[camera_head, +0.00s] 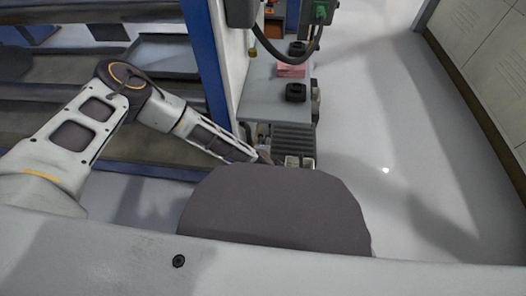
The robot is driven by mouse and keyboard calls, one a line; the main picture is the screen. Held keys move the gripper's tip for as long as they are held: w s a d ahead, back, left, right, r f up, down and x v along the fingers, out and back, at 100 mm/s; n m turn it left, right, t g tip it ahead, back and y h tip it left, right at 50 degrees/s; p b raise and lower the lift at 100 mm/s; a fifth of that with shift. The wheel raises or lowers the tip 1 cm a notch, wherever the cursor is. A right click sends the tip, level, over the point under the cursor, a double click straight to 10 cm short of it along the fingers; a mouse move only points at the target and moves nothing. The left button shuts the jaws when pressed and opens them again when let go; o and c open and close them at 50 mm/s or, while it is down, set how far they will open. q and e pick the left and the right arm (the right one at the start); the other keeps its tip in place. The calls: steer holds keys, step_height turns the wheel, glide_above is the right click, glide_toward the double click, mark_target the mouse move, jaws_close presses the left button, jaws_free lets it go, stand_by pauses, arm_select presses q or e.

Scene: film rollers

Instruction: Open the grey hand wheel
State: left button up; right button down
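I cannot make out a grey hand wheel for certain. My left arm comes in from the left, bends at the elbow and reaches to the low front end of the grey machine bench (272,98). My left gripper (266,157) is small and dark at the end of that arm, beside the bench's ribbed front. It is partly hidden behind the dark rounded part of my own body, and I cannot see what it touches. Small pale blocks (299,162) show just right of it. My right gripper is not in view.
Two dark round parts (296,92) and a pink stack (291,70) sit on the bench top. A blue post (207,65) and shelving stand left. A control box with a green part (321,12) hangs above. The floor (385,130) at right is clear, up to pale cabinets (490,50).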

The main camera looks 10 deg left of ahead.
arm_select(q)
steer(key=v, duration=1.2)
stand_by(0.5)
stand_by(0.3)
